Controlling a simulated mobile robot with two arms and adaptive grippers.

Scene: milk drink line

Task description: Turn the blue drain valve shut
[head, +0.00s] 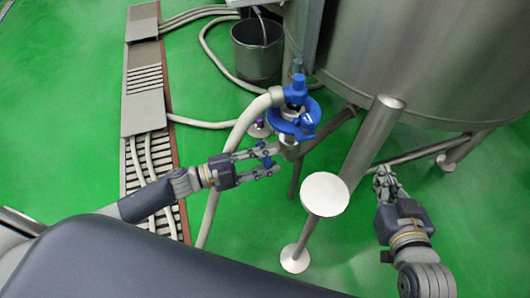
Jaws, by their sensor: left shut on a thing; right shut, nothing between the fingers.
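The blue drain valve (298,117) sits on the pipework at the tank's lower left side, with a blue body on top and a round blue part below it. My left gripper (276,160) is at the valve's lower left, beside the metal fitting under the blue part. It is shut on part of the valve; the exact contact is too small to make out. My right gripper (381,176) is shut and empty, well to the right of the valve, past a slanted tank leg.
A large steel tank (420,60) fills the upper right. Its slanted leg (368,150) and a round pale disc (325,194) stand between my grippers. A pale hose (235,135) runs down left of the valve. A metal bucket (257,50) stands behind.

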